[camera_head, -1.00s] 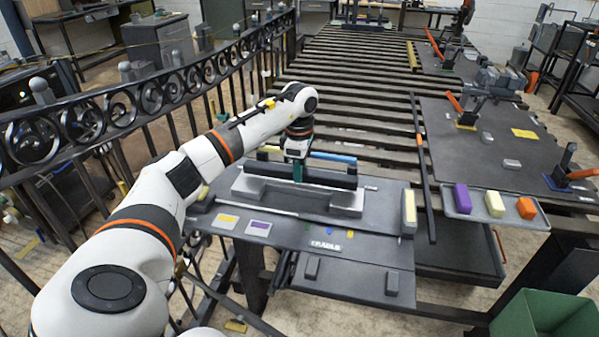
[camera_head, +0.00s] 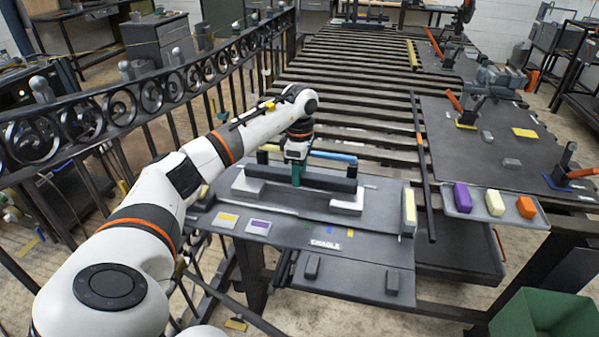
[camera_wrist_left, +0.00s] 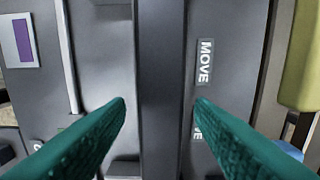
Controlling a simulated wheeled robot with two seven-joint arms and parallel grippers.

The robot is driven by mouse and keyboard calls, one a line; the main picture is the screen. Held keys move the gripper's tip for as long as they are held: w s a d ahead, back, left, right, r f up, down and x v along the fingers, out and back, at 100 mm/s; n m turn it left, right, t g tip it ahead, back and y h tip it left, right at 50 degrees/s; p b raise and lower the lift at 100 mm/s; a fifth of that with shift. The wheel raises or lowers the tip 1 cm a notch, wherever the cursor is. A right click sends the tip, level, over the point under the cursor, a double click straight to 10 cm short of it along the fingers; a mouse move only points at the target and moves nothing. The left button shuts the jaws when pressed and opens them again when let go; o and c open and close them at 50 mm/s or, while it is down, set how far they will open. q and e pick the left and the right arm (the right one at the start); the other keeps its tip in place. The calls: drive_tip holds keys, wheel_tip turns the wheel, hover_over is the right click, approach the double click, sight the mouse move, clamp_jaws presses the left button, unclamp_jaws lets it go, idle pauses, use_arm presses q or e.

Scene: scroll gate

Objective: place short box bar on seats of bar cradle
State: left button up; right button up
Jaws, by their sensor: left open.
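The short box bar (camera_head: 325,181) is a long dark bar lying left to right across the bar cradle. Its ends appear to rest on the cradle's light grey seats, the left one (camera_head: 248,188) and the right one (camera_head: 347,203). My left gripper (camera_head: 296,182) points down over the middle of the bar. In the left wrist view the bar (camera_wrist_left: 161,75) runs between the two green fingers, with gaps showing beside it. The left gripper (camera_wrist_left: 160,104) is open around the bar. Exact contact at the seats is too small to tell. My right gripper is out of view.
A blue cylinder (camera_head: 333,157) lies behind the bar. A yellow-topped block (camera_head: 409,208) stands to the right. A tray (camera_head: 480,212) holds purple, cream and orange pieces. A scrolled black railing (camera_head: 90,118) runs along the left. The front plate has free room.

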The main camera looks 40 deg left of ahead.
use_arm(q)
wheel_tip(320, 180, up, 12)
drive_tip(key=shift+f+b, duration=0.2)
drive_tip(key=shift+b, duration=0.15)
idle(0.5)
